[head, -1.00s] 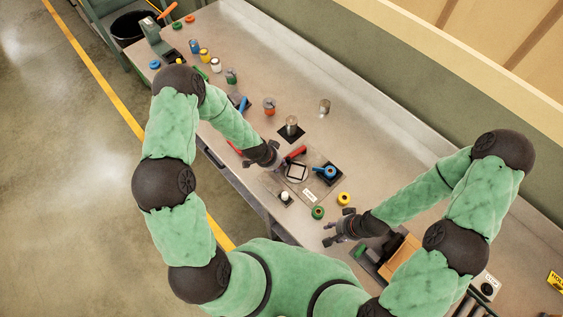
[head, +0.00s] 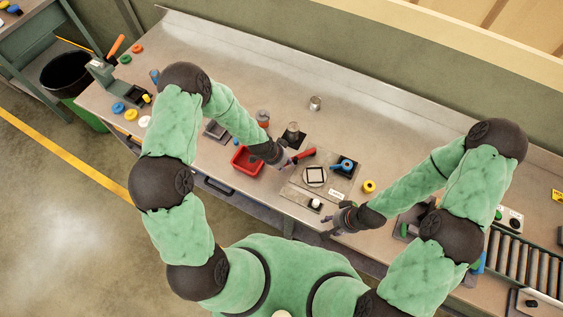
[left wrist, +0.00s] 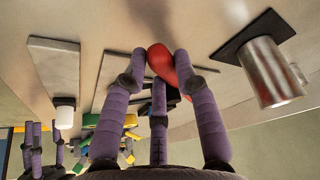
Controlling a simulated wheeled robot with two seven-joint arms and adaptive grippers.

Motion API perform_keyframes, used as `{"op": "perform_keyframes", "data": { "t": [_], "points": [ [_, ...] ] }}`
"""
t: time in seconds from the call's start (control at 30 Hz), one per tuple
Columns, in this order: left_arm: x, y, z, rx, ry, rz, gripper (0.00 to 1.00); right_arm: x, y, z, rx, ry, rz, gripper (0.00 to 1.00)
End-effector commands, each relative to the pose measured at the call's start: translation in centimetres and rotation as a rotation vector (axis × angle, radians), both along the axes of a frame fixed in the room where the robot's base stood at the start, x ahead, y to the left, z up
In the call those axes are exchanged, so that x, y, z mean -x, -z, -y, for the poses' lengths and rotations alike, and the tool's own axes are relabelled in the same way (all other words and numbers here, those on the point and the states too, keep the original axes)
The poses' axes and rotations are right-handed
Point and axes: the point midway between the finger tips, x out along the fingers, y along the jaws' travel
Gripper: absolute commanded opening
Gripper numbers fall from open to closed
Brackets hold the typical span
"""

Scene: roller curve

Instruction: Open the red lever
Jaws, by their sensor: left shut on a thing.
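The red lever (head: 304,155) stands by the upper left edge of a grey fixture plate in the head view. My left gripper (head: 286,162) is at its left end. In the left wrist view the red handle (left wrist: 160,62) lies between the fingertips of my left gripper (left wrist: 158,68), which is shut on it. The fingers hide part of the handle and its mount. My right gripper (head: 333,226) is empty near the front table edge, its fingers apart. It also shows at the lower left of the left wrist view (left wrist: 42,140).
A red tray (head: 244,162) is left of my left gripper. The back of the table is largely clear.

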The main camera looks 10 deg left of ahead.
Motion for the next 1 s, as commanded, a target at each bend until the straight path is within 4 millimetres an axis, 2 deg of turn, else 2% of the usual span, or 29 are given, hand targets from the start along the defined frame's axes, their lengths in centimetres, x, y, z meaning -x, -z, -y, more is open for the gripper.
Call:
{"op": "perform_keyframes", "data": {
  "t": [0.37,0.4,0.47,0.83,1.0],
  "points": [
    [-0.3,-0.1,-0.1,-0.003,0.007,0.007,0.00,0.0,0.0,0.0,0.000,0.000,0.000,0.40],
    [-0.3,-0.1,-0.1,-0.002,0.007,0.007,0.38,0.0,0.0,0.0,0.000,0.000,0.000,0.40],
    [-0.3,-0.1,-0.1,-0.003,0.006,0.008,0.54,0.0,0.0,0.0,0.000,0.000,0.000,0.40],
    [-0.1,-0.2,-0.1,-0.002,0.006,0.004,0.54,0.0,0.0,0.0,0.000,0.000,0.000,0.40],
    [0.1,-1.4,-0.5,-0.002,0.005,0.005,0.54,0.0,0.0,0.0,0.000,0.000,0.000,0.40]
  ]
}}
